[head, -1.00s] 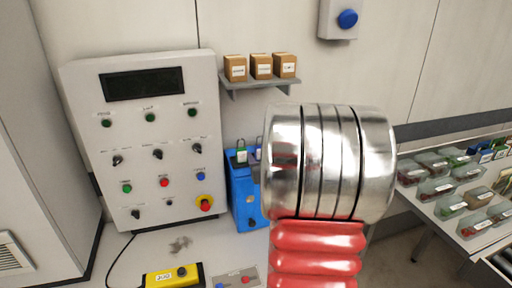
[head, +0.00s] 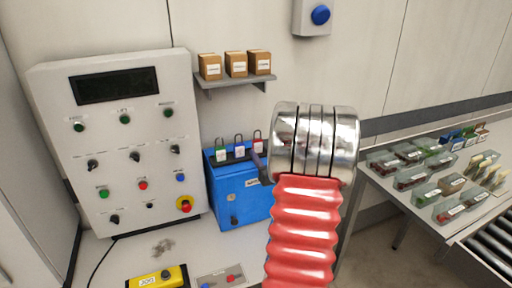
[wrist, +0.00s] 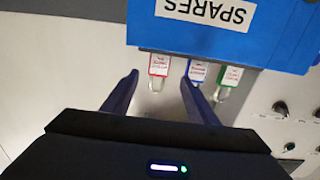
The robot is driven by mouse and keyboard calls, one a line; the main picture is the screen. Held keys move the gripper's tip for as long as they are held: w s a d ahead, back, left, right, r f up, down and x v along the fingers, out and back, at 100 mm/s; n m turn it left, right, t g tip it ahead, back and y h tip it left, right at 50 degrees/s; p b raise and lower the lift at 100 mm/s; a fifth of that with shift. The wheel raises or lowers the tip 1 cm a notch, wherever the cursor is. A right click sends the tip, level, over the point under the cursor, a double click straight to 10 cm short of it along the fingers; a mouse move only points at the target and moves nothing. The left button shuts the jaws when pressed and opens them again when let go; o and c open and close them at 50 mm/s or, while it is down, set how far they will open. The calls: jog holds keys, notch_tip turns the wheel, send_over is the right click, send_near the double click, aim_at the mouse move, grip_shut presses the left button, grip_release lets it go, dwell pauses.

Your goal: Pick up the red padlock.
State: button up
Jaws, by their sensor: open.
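The red padlock (head: 257,145) hangs at the right end of a row of three on the top edge of a blue box (head: 238,192), beside a blue padlock (head: 239,150) and a green padlock (head: 221,153). In the wrist view, which shows the box upside down, the red padlock (wrist: 158,66) lies in the picture between the fingertips of my open gripper (wrist: 160,77). The blue padlock (wrist: 197,73) is just right of the right fingertip. I cannot tell whether the fingers reach the padlock's depth. In the head view my arm hides most of the gripper.
A control panel (head: 130,85) stands left of the box. A shelf (head: 236,82) with three small cartons is above it. A yellow pendant (head: 158,279) and small metal pieces (head: 163,248) lie in front. A table of clear bins (head: 440,170) is at right.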

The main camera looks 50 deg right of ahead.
aim_at(258, 144)
jog(key=x, duration=0.7)
jog(key=shift+w, duration=0.15)
jog(key=shift+x, duration=2.55)
jog(key=shift+r, duration=0.1)
jog(key=shift+c, duration=0.3)
jog(key=c, duration=1.1)
jog(key=shift+r, duration=0.15)
notch_tip(258, 144, up, 10)
jog(key=shift+f, duration=0.1)
